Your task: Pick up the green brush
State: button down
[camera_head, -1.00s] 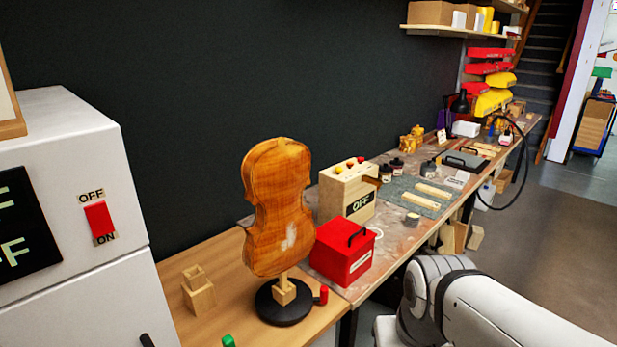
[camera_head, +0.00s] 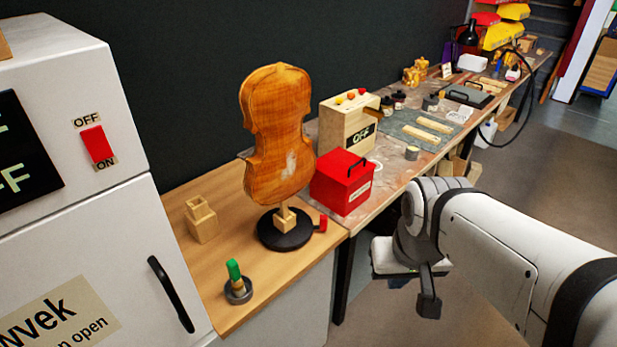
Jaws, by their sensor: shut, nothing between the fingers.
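The green brush (camera_head: 234,270) stands upright with its green end up, in a small round grey holder (camera_head: 239,292) on the wooden bench, near the bench's front left. My gripper (camera_head: 429,303) shows as a small dark piece hanging below my white arm, right of the bench and in front of it. It is shut and empty, well apart from the brush. Its fingertips are too small to see clearly.
A violin body (camera_head: 278,135) stands on a round black base (camera_head: 285,230) behind the brush. A wooden block holder (camera_head: 201,220) is at left, a red box (camera_head: 342,181) at right. A white cabinet (camera_head: 75,170) borders the bench's left. Bare wood surrounds the brush.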

aim_at(238, 289)
jog(key=u, duration=1.2)
